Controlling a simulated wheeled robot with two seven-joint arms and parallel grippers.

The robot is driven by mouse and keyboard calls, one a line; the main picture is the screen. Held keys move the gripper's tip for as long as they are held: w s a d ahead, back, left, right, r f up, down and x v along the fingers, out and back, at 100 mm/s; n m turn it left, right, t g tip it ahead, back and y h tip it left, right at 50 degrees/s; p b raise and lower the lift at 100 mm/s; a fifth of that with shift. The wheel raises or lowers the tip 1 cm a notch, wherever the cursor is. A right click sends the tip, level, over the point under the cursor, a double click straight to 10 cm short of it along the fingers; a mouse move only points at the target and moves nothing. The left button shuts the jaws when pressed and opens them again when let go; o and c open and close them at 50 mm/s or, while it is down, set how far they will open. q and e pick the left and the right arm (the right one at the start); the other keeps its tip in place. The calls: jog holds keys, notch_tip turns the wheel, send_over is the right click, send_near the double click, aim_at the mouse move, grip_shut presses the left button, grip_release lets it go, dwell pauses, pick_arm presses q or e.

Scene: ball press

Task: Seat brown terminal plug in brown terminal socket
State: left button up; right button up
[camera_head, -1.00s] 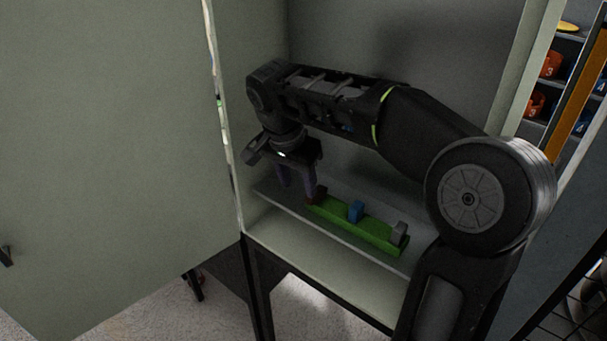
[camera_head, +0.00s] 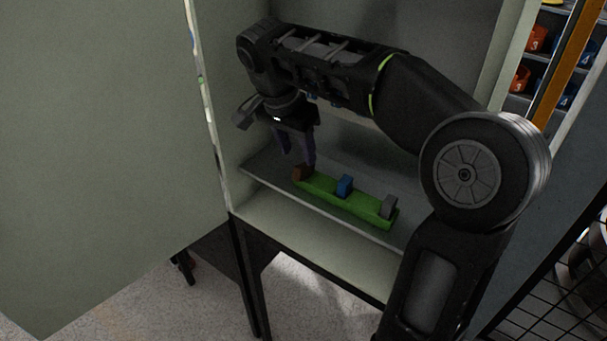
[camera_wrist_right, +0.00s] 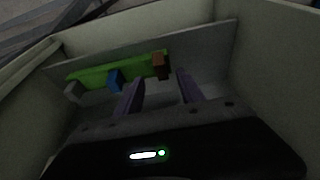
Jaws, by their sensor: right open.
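The brown plug (camera_head: 302,173) sits at the left end of a green strip (camera_head: 325,191) inside the cabinet. It also shows in the right wrist view (camera_wrist_right: 160,66), at the strip's right end there. The brown socket under it cannot be made out. My left gripper is not in view.
A blue block (camera_head: 345,185) and a grey block (camera_head: 388,207) stand on the same green strip. The strip lies on a panel (camera_head: 262,180) in the cabinet. An open cabinet door (camera_head: 95,130) fills the left. Bins (camera_head: 537,40) stand beyond the cabinet at right.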

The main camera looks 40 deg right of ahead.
aim_at(303, 166)
jog(key=shift+d+f, duration=0.1)
jog(key=shift+f, duration=0.2)
jog(key=shift+f+b, duration=0.25)
jog(key=shift+b, duration=0.15)
jog(key=b+x, duration=0.2)
jog(key=x, duration=0.1)
jog(key=shift+w+d+b, duration=0.15)
jog(key=shift+d+b, duration=0.1)
jog(key=shift+b, duration=0.15)
jog(key=shift+d+f+p, duration=0.15)
jog(key=shift+f+p, duration=0.1)
jog(key=shift+p, duration=0.2)
jog(key=shift+d+f, duration=0.1)
jog(key=shift+f, duration=0.3)
jog(key=shift+c, duration=0.5)
grip_shut()
